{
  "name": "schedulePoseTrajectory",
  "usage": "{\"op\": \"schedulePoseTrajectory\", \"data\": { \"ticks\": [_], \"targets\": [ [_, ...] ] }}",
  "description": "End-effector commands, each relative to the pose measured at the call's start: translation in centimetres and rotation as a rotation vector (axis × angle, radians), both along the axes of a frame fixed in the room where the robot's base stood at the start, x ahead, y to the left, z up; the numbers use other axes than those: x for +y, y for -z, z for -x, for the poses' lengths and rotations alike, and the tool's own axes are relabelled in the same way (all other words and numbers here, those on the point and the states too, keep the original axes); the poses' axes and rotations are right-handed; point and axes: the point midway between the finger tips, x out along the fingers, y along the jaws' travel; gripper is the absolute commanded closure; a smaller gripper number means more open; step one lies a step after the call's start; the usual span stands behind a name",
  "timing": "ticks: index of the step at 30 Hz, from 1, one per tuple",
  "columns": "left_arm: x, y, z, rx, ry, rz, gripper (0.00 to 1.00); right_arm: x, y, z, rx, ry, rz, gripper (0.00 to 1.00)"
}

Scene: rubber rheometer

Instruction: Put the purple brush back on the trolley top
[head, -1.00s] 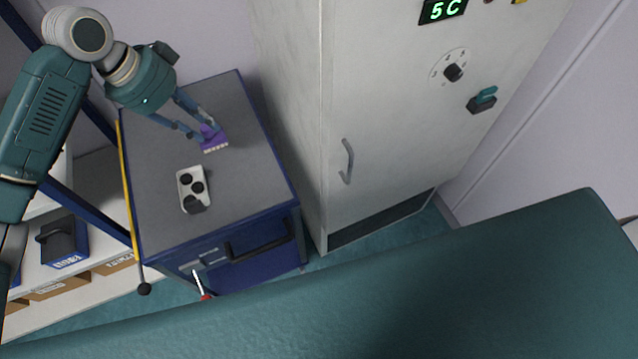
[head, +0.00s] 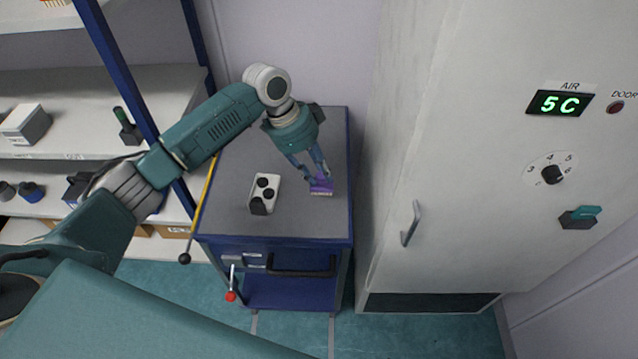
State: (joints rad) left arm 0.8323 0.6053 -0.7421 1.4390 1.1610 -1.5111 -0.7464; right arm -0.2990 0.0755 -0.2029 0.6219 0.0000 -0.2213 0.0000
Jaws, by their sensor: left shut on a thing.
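The purple brush (head: 321,186) is at the right part of the trolley top in the head view, with its pale bristles toward me. My left gripper (head: 318,176) is shut on the brush from above and behind, and its fingers hide part of it. The brush is at or very close to the grey trolley top (head: 230,165); I cannot tell whether it touches. My right gripper is not in view.
A white holder with black round parts (head: 264,193) stands on the trolley, left of the brush. A large grey cabinet (head: 385,180) with a handle rises close to the trolley's right side. Shelves (head: 70,110) stand at left. The trolley's front corner is bare.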

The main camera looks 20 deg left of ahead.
Motion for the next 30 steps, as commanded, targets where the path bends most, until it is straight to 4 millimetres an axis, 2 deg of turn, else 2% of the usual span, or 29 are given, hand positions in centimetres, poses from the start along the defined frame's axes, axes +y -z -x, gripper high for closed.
{"op": "schedulePoseTrajectory", "data": {
  "ticks": [5, 15, 26, 27, 30],
  "targets": [
    [0.0, 1.8, 0.0, 0.000, 0.000, 0.002, 0.96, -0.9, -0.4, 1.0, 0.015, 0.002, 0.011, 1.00],
    [0.0, 5.9, 0.0, 0.000, 0.000, 0.001, 0.96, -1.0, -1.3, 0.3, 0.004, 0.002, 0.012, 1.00],
    [0.0, 6.4, 0.0, -0.001, 0.001, 0.001, 0.96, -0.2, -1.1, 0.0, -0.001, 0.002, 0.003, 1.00],
    [0.0, 6.5, 0.0, -0.001, 0.001, 0.001, 0.73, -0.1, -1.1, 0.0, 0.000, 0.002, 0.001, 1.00],
    [0.0, 6.4, 0.0, -0.001, 0.001, 0.001, 0.56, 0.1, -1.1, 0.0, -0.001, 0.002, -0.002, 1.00]
  ]
}}
